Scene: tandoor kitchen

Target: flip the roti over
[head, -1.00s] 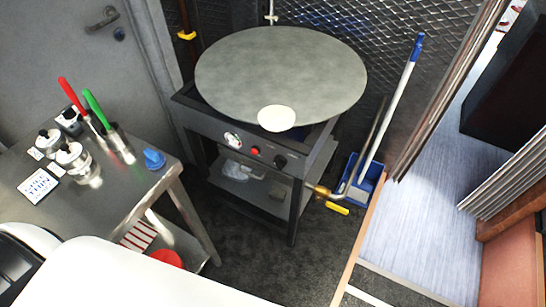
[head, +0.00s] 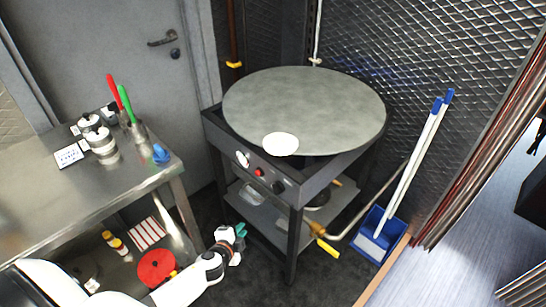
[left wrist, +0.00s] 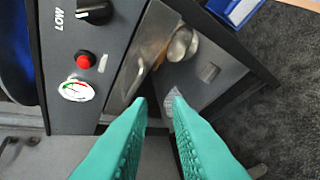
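The roti (head: 281,144) is a pale white disc lying flat at the near edge of the round grey griddle (head: 310,100) in the head view. My left gripper (head: 240,232) is low in front of the griddle stand, below and to the left of the roti and apart from it. In the left wrist view its two green fingers (left wrist: 157,105) are spread with nothing between them. They face the stand's front panel and lower shelf. The roti is not in the left wrist view. My right gripper is in neither view.
The stand's control panel (head: 262,172) has a gauge, a red button and a black knob. A steel table (head: 60,190) stands at left, holding red- and green-handled tools (head: 124,100), shakers and a blue object (head: 161,154). A blue dustpan (head: 376,238) and long handles stand right.

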